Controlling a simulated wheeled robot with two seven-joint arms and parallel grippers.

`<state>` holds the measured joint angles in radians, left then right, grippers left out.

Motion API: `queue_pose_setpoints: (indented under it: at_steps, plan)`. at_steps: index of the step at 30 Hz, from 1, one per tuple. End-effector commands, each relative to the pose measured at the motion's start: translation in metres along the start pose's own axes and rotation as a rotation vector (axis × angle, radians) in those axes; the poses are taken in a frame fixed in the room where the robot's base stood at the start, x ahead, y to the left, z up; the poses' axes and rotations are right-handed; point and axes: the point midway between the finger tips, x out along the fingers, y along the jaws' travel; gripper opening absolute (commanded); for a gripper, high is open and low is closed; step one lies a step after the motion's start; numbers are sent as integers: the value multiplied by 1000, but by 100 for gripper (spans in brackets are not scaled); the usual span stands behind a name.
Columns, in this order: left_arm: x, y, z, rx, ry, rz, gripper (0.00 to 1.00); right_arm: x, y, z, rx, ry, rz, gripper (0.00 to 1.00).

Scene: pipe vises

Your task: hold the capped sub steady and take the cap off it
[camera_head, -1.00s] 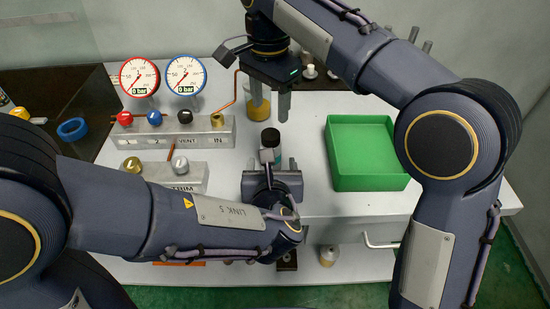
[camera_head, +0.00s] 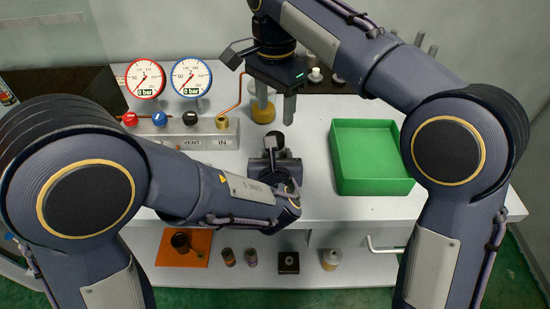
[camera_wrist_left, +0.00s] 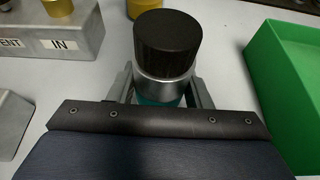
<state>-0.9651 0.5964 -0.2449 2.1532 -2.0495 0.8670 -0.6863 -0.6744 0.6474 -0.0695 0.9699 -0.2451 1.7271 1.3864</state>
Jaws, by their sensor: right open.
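The capped sub stands upright near the front middle of the bench, its dark ribbed cap (camera_head: 274,141) on top. The left wrist view shows the cap (camera_wrist_left: 168,45) large, over a silver collar and teal body (camera_wrist_left: 165,88). My left gripper (camera_wrist_left: 163,88) has one finger on each side of the sub, close against it below the cap; it looks shut on it. The fingertips are partly hidden behind the sub. My right gripper (camera_head: 276,106) is open and empty, pointing down above and behind the cap, apart from it.
A green tray (camera_head: 370,188) lies to the right. A valve manifold (camera_head: 205,138) with two gauges stands at the left. A yellow container (camera_head: 263,114) sits behind my right gripper's fingers. Several parts and an orange mat (camera_head: 165,256) lie on the lower shelf.

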Motion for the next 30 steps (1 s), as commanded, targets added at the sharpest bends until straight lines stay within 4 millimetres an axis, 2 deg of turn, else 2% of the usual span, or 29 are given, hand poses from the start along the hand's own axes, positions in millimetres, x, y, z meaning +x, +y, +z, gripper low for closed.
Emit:
queue_pose_setpoints:
  at_steps: [1,10,13,16,20,23,27,30]
  plan:
    - [0,0,0,0,0,0,38,0,0,0,0,0,0,55]
    - [0,0,0,0,0,0,0,0,0,0,0,0,0,55]
    - [0,0,0,0,0,0,0,1,0,0,24,-1,3,55]
    - [0,0,0,0,0,0,0,4,0,1,129,-2,14,55]
    - [0,0,0,0,0,0,0,10,-1,1,412,-3,33,55]
    - [0,0,0,0,0,0,0,12,-1,1,694,2,43,55]
    - [0,0,0,0,0,0,0,10,-1,1,1071,9,37,55]
    - [0,0,0,0,0,0,0,7,-1,1,1288,8,24,55]
